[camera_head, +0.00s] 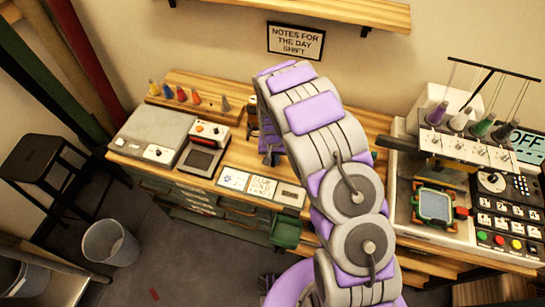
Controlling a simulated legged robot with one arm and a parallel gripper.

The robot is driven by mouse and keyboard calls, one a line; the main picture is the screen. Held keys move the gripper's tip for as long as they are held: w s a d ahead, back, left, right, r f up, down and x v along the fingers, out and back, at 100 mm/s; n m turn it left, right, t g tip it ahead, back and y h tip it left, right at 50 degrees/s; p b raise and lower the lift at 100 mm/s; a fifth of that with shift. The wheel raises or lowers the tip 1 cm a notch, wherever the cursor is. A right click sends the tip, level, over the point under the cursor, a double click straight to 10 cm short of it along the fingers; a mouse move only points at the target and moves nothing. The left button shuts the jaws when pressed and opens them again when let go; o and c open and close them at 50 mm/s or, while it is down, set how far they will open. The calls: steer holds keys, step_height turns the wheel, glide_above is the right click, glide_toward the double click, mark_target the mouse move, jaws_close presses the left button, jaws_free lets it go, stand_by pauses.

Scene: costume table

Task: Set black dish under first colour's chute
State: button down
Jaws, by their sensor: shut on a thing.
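My arm rises through the middle of the view and bends down behind itself to the wooden table (135,165). My gripper (269,157) shows only in part at the table, left of the arm links. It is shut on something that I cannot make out. I cannot pick out the black dish; the arm hides that part of the table. I cannot tell any chute for certain. A machine (465,150) on the right carries several thread cones, among them a purple one (437,113) and a green one (482,126).
Several coloured cones stand on the wooden ledge (210,82) at the back left. A grey box (152,132), a dark device (203,150) and cards (262,187) lie in front. A button panel (507,200) is at right. A green bin (286,232) hangs below the table; a stool (50,160) stands left.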

steer(key=shift+f, duration=0.4)
stand_by(0.4)
steer(key=c, duration=1)
jaws_free()
steer(key=shift+r, duration=0.1)
steer(key=shift+r+p, duration=0.7)
steer(key=shift+r, duration=1.5)
steer(key=shift+s+a+r+p, duration=0.2)
steer(key=shift+s+a+r, duration=0.25)
steer(key=shift+s, duration=0.5)
steer(key=shift+s+a+r+p, duration=0.2)
steer(key=shift+s+r, duration=0.35)
steer(key=shift+s, duration=0.4)
steer(key=shift+s+a+r+p, duration=0.15)
steer(key=shift+s+a+r, duration=0.3)
steer(key=shift+s, duration=0.5)
steer(key=shift+d, duration=0.1)
